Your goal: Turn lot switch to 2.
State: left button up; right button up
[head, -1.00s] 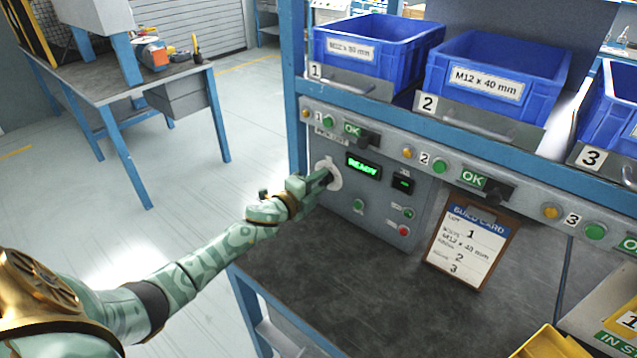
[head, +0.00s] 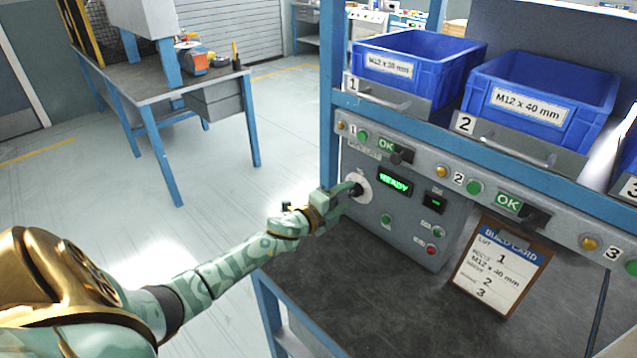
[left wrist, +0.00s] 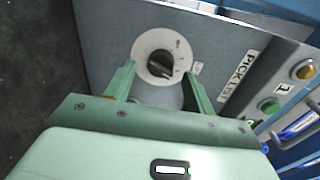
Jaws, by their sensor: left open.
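The lot switch (left wrist: 160,62) is a black rotary knob on a round white dial in the left wrist view. In the head view the knob (head: 357,189) shows at the left end of the grey control panel (head: 410,222), partly covered by my gripper. My left gripper (left wrist: 157,92) is open, its green fingers reaching toward the dial, one on each side of its lower part. I cannot tell whether they touch the knob. The dial's marks are too small to read. In the head view my left gripper (head: 346,191) is at the dial. My right gripper is not in view.
A green READY display (head: 395,185) and several small buttons are on the panel. A build card (head: 497,265) on a clipboard leans below the shelf and reads LOT 1. Blue bins (head: 415,72) stand above. The dark bench top (head: 360,300) is clear in front.

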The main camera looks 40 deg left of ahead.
pick_arm(q)
jog(key=s+a+r+p, duration=0.1)
jog(key=s+p, duration=0.1)
jog(key=s, duration=1.2)
jog(key=shift+a, duration=0.2)
jog(key=shift+s, duration=0.1)
